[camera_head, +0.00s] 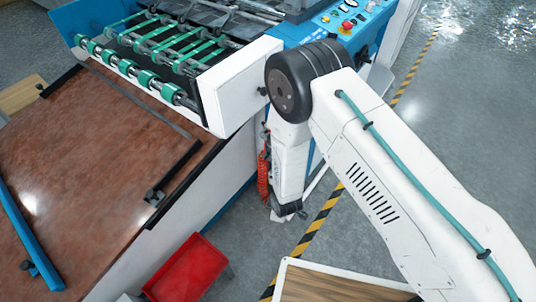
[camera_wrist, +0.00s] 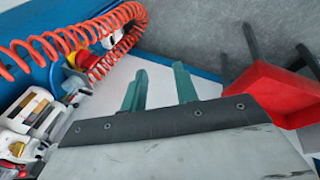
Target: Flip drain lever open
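In the wrist view my gripper (camera_wrist: 160,88) shows two teal fingers with a clear gap and nothing between them. They stand in front of a plain pale panel. Left of them is a cluster of air fittings (camera_wrist: 42,112) with clear bowls and white, red and yellow parts. I cannot tell for sure which part is the drain lever. My fingers are apart from the fittings. In the head view my arm hides most of this area.
A red coiled hose (camera_wrist: 75,38) hangs across the top left; it also shows in the head view (camera_head: 263,176). A red bin (camera_head: 187,269) stands on the floor beside the brown-topped table (camera_head: 100,150). A wooden-topped surface (camera_head: 335,285) is at front. Grey floor lies right.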

